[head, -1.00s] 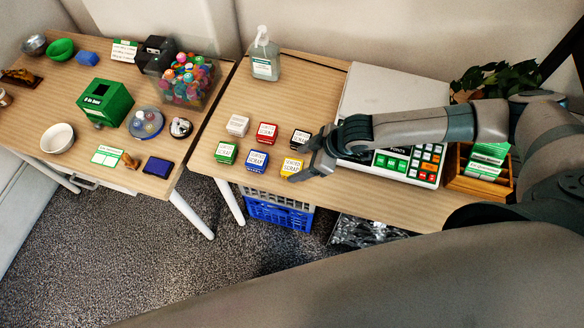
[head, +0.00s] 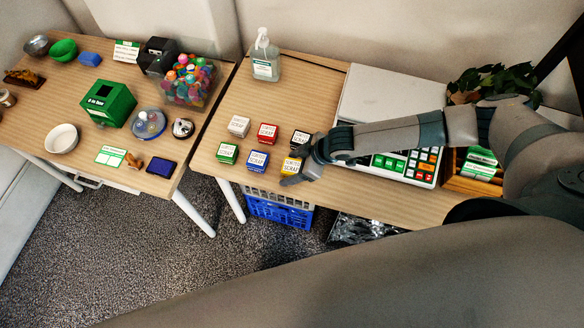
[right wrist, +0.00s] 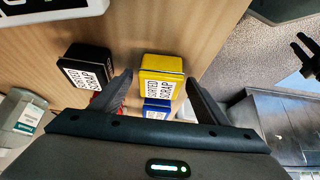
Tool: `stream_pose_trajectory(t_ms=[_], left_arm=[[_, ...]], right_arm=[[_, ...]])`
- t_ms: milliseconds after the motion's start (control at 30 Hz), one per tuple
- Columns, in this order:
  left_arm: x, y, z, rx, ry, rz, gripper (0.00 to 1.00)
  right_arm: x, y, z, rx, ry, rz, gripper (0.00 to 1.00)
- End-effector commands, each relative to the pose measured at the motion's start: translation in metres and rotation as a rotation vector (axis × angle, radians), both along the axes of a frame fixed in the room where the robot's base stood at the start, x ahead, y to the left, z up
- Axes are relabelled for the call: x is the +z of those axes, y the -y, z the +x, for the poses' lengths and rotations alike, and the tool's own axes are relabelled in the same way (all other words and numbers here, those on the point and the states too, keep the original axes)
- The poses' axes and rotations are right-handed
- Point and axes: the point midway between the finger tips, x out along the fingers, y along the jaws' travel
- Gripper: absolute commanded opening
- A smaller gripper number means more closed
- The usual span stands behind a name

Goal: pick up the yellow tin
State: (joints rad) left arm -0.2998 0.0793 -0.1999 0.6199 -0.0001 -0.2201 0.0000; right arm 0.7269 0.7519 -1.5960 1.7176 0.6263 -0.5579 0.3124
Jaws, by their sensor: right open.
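The yellow tin (head: 290,166) with a white label stands on the right-hand table, at the front right of a group of small tins; my gripper partly covers it in the head view. My right gripper (head: 299,172) is at the tin, coming from the right. In the right wrist view the open fingers (right wrist: 157,82) point at the yellow tin (right wrist: 162,64), one on each side with gaps showing. Whether a finger touches it cannot be told.
The black tin (head: 300,138) is behind the yellow one and the blue tin (head: 257,161) is close on its left. Red, white and green tins complete the group. A keypad device (head: 425,165) lies under my forearm. The table's front edge is close.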

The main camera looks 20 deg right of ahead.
Motion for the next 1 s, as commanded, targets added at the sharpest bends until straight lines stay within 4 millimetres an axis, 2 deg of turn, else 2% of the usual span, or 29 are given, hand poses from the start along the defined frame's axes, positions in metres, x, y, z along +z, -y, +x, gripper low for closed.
stream_pose_trajectory(t_ms=[133,367,767,1000], left_arm=[[0.000,0.000,0.000,0.000,0.000,0.000,0.31],[0.000,-0.001,0.000,0.000,-0.001,0.001,0.31],[-0.002,-0.001,0.000,0.000,-0.001,0.001,0.31],[-0.011,-0.001,0.000,-0.001,0.000,0.001,0.31]], right_arm=[[0.000,0.000,0.000,0.000,0.000,0.000,0.69],[0.000,0.000,0.000,0.000,0.000,0.000,0.14],[0.003,0.000,0.001,-0.001,0.001,0.000,0.14],[0.021,0.000,0.001,0.001,0.002,0.002,0.14]])
